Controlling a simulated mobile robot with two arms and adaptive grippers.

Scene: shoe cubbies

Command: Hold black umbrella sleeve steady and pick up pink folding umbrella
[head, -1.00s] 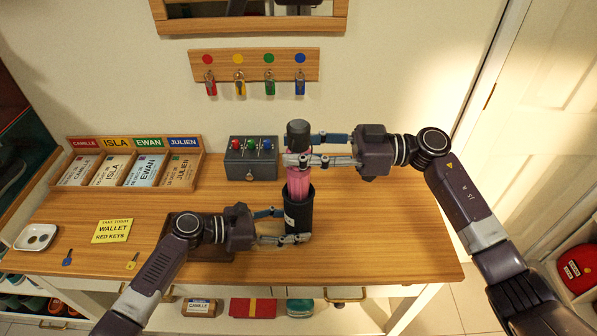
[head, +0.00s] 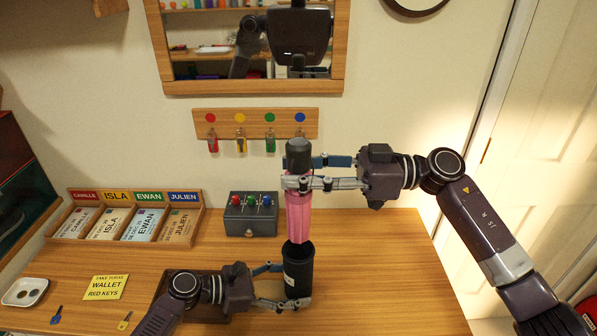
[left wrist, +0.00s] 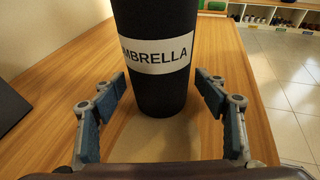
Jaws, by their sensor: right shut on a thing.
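The pink folding umbrella (head: 299,219), with a dark grey handle (head: 299,155), stands upright above the sleeve in the head view. My right gripper (head: 298,175) is shut on its upper part, just below the handle. The black umbrella sleeve (head: 298,275) stands upright on the table. Its white label, partly reading "UMBRELLA", shows in the left wrist view (left wrist: 155,56). The umbrella's lower end is at the sleeve's mouth; I cannot tell how much is inside. My left gripper (head: 294,287) is low at the sleeve, open, with one finger on each side (left wrist: 161,90).
A grey box with coloured knobs (head: 249,215) stands left of the umbrella. A card rack (head: 127,218), a yellow note (head: 105,287), loose keys and a white dish (head: 25,292) lie farther left. A key rack (head: 255,123) and mirror hang behind. The table's right side is clear.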

